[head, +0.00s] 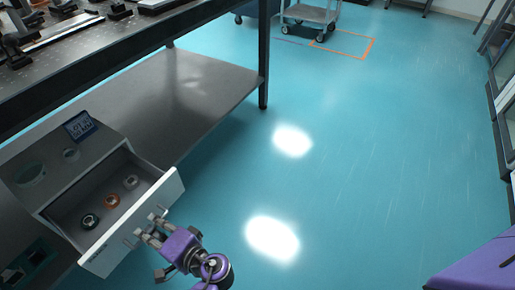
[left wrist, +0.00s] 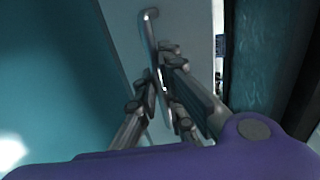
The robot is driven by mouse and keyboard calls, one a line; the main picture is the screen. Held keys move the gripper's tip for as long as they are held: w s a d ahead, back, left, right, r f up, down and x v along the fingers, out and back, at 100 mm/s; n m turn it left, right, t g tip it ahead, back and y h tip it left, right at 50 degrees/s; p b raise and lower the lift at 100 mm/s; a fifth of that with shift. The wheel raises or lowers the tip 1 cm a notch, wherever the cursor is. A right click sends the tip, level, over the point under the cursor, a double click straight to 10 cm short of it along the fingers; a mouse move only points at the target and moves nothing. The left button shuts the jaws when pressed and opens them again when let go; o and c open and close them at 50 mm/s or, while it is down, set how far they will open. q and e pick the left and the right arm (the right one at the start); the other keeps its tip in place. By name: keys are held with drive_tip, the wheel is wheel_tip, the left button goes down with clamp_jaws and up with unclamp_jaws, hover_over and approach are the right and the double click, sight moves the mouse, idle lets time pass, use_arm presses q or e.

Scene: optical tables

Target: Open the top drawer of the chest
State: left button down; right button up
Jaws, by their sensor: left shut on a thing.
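The grey chest (head: 45,165) stands at the left on the lower level of the table. Its top drawer (head: 172,190) is pulled out, so its inside shows. My left gripper (head: 150,232) is at the outer side of the drawer's white front, shut on the drawer handle. In the left wrist view the bar handle (left wrist: 150,38) runs down between the fingers against the pale front panel. My right gripper is not in view.
A blue-and-white label block (head: 80,126) and a round piece (head: 31,175) are on the chest top. A table leg (head: 263,60) stands beyond. A cart (head: 312,12) is at the back.

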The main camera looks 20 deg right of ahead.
use_arm(q)
drive_tip(key=c, duration=1.8)
unclamp_jaws()
drive_tip(key=shift+c, duration=0.2)
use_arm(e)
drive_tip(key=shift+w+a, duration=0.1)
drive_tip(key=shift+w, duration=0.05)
use_arm(q)
drive_tip(key=shift+s+d, duration=0.15)
drive_tip(key=shift+s, duration=0.1)
drive_tip(key=v, duration=1.1)
drive_tip(key=shift+s+d, duration=0.2)
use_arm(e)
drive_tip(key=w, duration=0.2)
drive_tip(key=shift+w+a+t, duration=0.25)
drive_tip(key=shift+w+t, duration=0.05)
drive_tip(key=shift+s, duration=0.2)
